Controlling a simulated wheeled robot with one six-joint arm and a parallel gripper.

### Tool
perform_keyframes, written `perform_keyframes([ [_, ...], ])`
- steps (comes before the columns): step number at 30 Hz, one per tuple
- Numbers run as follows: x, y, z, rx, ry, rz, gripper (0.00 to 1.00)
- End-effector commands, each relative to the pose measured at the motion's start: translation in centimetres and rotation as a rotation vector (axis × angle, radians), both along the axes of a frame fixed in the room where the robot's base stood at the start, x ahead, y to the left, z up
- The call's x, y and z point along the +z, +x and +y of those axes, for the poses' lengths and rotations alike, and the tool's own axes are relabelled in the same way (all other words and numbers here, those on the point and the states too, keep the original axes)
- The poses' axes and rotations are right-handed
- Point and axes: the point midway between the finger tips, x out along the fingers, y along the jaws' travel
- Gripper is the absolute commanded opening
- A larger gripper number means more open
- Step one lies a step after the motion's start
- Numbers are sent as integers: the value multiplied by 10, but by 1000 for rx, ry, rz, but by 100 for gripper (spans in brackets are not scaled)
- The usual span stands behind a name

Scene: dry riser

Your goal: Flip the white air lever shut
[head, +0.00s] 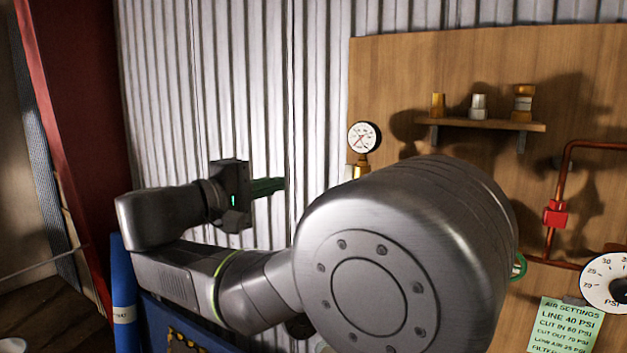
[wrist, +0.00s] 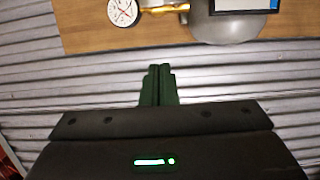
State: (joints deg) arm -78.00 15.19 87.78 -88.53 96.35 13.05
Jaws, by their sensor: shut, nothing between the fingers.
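My gripper (head: 268,187) is shut and empty, in front of the corrugated metal wall and left of the wooden board. Its closed green fingers also show in the wrist view (wrist: 157,85), pointing toward the board's edge. I cannot make out the white air lever in either view. My own arm covers much of the board's lower left part in the head view. A small yellow piece (head: 352,172) shows just below the gauge, partly cut off by my arm.
A round gauge (head: 364,137) is on the wooden board (head: 400,70). A shelf (head: 480,124) holds several small fittings. Red copper-toned piping (head: 566,180) with a red fitting (head: 555,213), a large PSI dial (head: 608,283) and a green settings note (head: 566,325) are at right.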

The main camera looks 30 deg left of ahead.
Motion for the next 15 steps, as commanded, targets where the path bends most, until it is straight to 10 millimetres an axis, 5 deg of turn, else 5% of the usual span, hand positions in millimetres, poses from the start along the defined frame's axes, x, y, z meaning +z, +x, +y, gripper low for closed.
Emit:
perform_keyframes([
  [15, 2, 77, -27, -5, -1, 0, 0],
])
